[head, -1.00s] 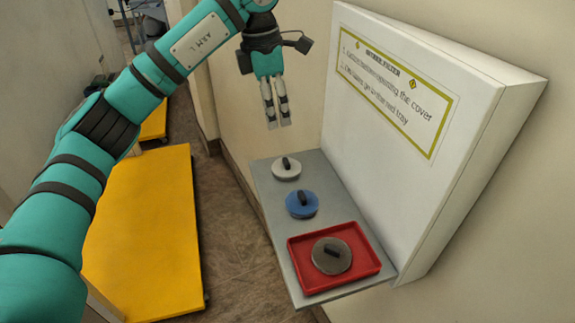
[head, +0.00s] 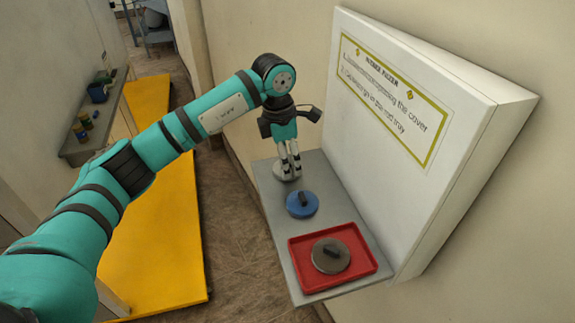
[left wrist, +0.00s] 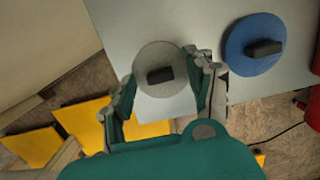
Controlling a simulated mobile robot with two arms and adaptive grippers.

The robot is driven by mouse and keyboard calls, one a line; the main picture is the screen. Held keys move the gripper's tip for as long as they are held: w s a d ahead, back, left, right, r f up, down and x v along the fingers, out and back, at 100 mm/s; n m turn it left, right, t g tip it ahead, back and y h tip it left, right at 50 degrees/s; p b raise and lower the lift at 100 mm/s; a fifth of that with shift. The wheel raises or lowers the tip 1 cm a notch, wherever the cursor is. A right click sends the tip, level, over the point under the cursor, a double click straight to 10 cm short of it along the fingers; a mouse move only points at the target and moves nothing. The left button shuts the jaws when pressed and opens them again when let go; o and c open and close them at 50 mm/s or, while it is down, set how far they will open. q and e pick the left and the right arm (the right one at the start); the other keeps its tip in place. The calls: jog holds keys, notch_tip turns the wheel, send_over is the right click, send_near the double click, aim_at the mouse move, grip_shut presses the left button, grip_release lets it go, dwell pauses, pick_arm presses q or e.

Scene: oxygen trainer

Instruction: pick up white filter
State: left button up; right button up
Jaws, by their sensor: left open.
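The white filter (head: 283,172) is a pale round disc with a dark handle, at the far end of the grey shelf (head: 272,206). In the left wrist view the white filter (left wrist: 165,85) shows between the two fingers, with its dark handle at its middle. My left gripper (head: 291,175) is open and points down over the white filter, partly hiding it in the head view. In the left wrist view its fingertips (left wrist: 163,65) are spread on both sides of the handle; I cannot tell whether they touch the filter. My right gripper is not in view.
A blue disc with a dark handle (head: 302,204) lies just nearer on the shelf. A red tray (head: 299,282) holding a grey-brown disc (head: 331,256) is at the near end. A white panel with a sign (head: 393,100) rises along the shelf's right side.

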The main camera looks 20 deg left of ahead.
pick_arm(q)
jog(key=shift+f, duration=0.1)
jog(key=c, duration=1)
